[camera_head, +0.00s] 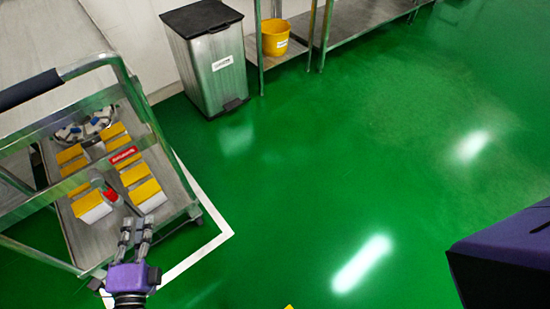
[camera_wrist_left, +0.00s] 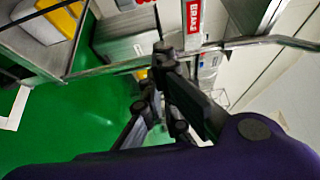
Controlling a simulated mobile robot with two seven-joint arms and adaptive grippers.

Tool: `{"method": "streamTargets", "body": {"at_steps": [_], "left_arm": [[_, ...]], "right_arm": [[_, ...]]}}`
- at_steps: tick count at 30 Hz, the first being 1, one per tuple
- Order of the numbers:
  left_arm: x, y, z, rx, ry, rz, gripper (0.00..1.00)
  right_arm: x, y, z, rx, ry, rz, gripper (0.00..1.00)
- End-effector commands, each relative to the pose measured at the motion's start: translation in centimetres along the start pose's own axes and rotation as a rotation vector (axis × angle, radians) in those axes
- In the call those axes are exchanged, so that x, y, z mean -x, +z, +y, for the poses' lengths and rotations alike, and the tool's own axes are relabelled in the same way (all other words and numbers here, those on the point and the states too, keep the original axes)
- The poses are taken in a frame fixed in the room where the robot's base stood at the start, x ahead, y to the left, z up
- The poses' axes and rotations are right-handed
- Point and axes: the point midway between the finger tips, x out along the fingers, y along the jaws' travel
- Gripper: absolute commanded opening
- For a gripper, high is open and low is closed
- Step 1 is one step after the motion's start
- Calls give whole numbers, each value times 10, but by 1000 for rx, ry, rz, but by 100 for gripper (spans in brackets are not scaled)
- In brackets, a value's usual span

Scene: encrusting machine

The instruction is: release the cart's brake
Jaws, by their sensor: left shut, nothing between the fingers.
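The metal cart (camera_head: 168,214) stands at the left of the head view, with a dark push handle (camera_head: 28,90) at its upper left. A red label (camera_head: 123,155) is on the cart; in the wrist view a red label (camera_wrist_left: 193,16) reads BRAKE. A grey part with a red end (camera_head: 110,194) lies close to my left gripper in the head view and may be the brake lever. My left gripper (camera_head: 137,222) is shut and empty by the cart's near end. In the wrist view its fingers (camera_wrist_left: 165,75) overlap the cart's metal rail; contact cannot be told. My right gripper is out of view.
Yellow and white boxes (camera_head: 148,192) and round metal parts (camera_head: 98,118) are on the cart. A steel bin (camera_head: 212,75), yellow bucket (camera_head: 275,38) and steel table (camera_head: 345,22) stand along the back. White floor tape (camera_head: 205,245) borders the cart.

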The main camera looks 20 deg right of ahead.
Motion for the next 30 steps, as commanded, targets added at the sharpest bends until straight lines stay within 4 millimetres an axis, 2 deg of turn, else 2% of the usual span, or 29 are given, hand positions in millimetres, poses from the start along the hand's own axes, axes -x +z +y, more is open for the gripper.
{"method": "streamTargets", "body": {"at_steps": [7,11,24,27,30], "left_arm": [[-2,0,0,4,1,-1,0],[-15,0,0,5,0,0,0],[-104,0,0,5,0,-1,0],[-93,20,2,2,4,-3,0],[-90,30,1,4,3,-3,0]], "right_arm": [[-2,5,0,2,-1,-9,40],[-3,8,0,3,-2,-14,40],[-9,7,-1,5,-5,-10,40],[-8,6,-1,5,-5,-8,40],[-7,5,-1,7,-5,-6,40]]}}
